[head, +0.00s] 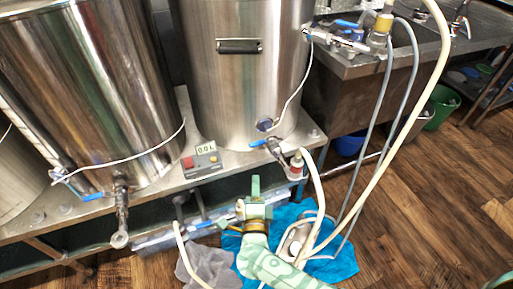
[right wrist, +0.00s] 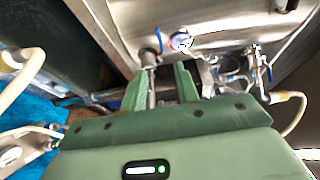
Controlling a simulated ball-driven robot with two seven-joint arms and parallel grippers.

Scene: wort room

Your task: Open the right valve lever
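The right kettle's valve has a blue lever (head: 258,143) at the bottom of the steel kettle (head: 243,75), beside a metal outlet. In the right wrist view a small blue lever (right wrist: 158,36) shows just beyond the fingertips, beside a round blue-rimmed gauge. My right gripper (head: 256,183) is pale green and sits below the lever, apart from it in the head view. In the right wrist view its two fingers (right wrist: 166,72) are spread, with a metal pipe showing between them. Whether they touch anything is unclear. My left gripper is not in view.
A control box (head: 201,161) reading 0.0 L sits on the steel bench left of the lever. The left kettle (head: 90,95) has its own blue lever (head: 93,196). Cream hoses (head: 398,140) hang at right. A blue cloth (head: 338,262) lies on the wooden floor below.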

